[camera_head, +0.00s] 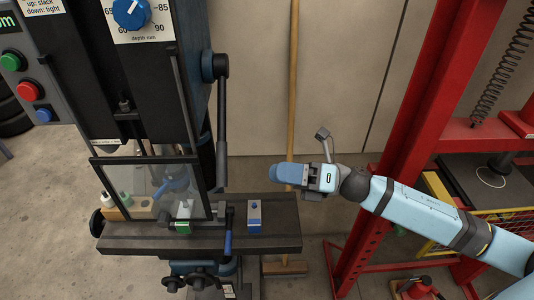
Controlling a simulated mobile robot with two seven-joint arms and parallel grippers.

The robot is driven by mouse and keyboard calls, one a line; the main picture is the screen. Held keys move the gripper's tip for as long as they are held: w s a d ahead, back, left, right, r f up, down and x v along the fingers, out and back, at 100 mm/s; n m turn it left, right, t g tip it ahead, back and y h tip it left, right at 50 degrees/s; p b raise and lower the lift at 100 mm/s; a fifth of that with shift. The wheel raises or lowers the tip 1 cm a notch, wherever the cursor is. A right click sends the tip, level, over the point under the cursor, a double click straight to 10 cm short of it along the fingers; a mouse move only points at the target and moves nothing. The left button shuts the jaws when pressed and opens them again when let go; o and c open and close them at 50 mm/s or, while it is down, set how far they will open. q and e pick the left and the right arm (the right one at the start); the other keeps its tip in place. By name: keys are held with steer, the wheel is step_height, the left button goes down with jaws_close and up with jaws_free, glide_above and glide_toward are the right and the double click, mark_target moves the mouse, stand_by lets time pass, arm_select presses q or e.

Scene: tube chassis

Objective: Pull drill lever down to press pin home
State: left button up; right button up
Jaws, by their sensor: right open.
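The drill press (130,70) stands at the left. Its dark lever (222,120) hangs from a hub on the right side of the head, and its lower end is just above the table. My right gripper (278,172) is open and empty, to the right of the lever and apart from it, above the table's right end. A clear guard (150,190) covers the work area. Behind it a white part (184,210) sits above a green piece (182,228). I cannot make out the pin. My left gripper is out of view.
A blue block (254,218) lies on the press table (285,225). A blue-handled lever (228,243) sticks up at its front edge. A wooden broom handle (293,80) stands behind my right gripper. A red frame (405,130) stands at the right.

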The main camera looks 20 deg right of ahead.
steer(key=s+f+m+t+h+p, duration=0.2)
steer(key=f+m+h, duration=0.5)
steer(key=m, duration=0.9)
steer(key=s+f+m+t+h+p, duration=0.3)
steer(key=f+m+h, duration=0.5)
steer(key=f+m, duration=0.6)
steer(key=s+m+p, duration=0.1)
steer(key=s+m, duration=0.1)
steer(key=shift+s+a, duration=0.2)
steer(key=shift+s, duration=0.15)
steer(key=s+f+m+g, duration=0.1)
steer(key=s+f+m, duration=0.1)
steer(key=s+a+f+m+g+h, duration=0.1)
steer(key=s+f+m, duration=0.1)
steer(key=s, duration=0.1)
steer(key=shift+a+f, duration=0.1)
steer(key=shift+f, duration=0.2)
steer(key=c, duration=0.4)
steer(key=shift+f, duration=0.15)
jaws_close()
steer(key=shift+s, duration=0.1)
